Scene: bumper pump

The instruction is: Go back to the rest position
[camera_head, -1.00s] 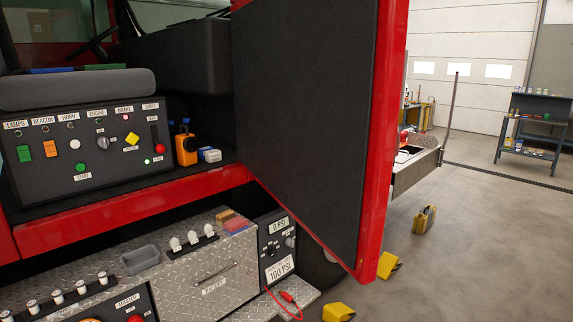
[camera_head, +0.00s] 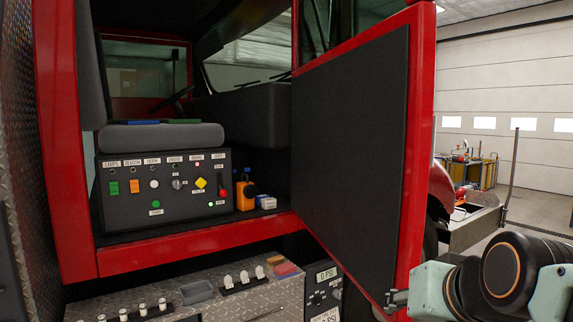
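My arm comes in at the lower right of the head view, with pale green links and a dark round joint. Its end, my gripper (camera_head: 397,299), is at the lower outer edge of the open red-framed door (camera_head: 352,150). The fingers are small and partly cut off by the angle, so I cannot tell whether they are open or shut, or whether they touch the door. No held object shows.
A control panel (camera_head: 133,172) with switches, knobs and a lever stands in the cab doorway. An orange bottle (camera_head: 245,196) stands beside it. Below are a diamond-plate step (camera_head: 243,303) and a gauge box (camera_head: 322,284). Open floor (camera_head: 535,213) lies at the right.

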